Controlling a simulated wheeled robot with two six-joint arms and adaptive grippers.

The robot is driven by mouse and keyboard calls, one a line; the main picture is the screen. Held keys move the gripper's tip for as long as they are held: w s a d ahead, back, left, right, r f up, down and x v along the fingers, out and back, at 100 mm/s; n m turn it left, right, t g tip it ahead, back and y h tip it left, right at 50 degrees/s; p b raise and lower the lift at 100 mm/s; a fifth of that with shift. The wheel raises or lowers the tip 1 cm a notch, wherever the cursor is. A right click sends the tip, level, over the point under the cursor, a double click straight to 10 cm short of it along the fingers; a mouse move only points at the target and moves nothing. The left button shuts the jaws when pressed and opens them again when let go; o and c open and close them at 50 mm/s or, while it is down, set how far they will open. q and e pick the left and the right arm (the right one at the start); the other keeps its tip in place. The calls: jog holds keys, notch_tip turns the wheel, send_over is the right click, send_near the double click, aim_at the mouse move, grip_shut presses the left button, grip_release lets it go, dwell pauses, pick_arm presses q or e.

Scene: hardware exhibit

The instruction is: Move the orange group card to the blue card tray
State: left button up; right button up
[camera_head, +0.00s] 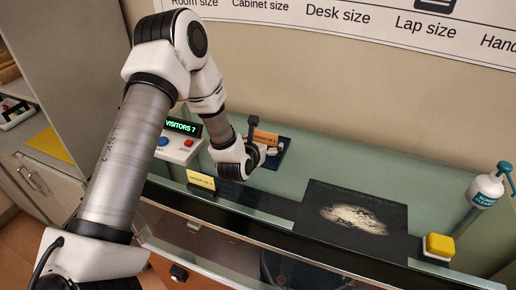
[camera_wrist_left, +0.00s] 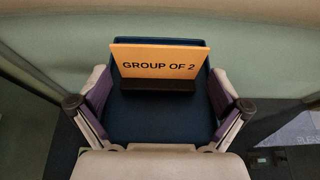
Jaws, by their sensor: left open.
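The orange group card (camera_head: 265,138) reads "GROUP OF 2" in the left wrist view (camera_wrist_left: 160,58). It stands upright in a dark holder on the blue card tray (camera_head: 284,158), near its back edge. The tray's bare front part shows in the left wrist view (camera_wrist_left: 158,122). My left gripper (camera_head: 262,149) is over the tray, in front of the card. In the left wrist view its open fingers (camera_wrist_left: 160,92) are spread wide on either side, with nothing between them touching the card. My right gripper is not in view.
A counter box (camera_head: 178,147) reading "VISITORS 7" stands left of the tray. A small yellow card (camera_head: 201,180) stands at the front. A dark panel (camera_head: 318,197) with a pale patch, a yellow block (camera_head: 439,246) and a spray bottle (camera_head: 485,190) are on the right.

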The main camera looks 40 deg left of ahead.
pick_arm(q)
jog(key=b+v, duration=0.3)
jog(key=v, duration=0.7)
jog(key=shift+f, duration=0.15)
jog(key=shift+s+d+r, duration=0.15)
jog(key=shift+s+r, duration=0.05)
jog(key=shift+s, duration=0.2)
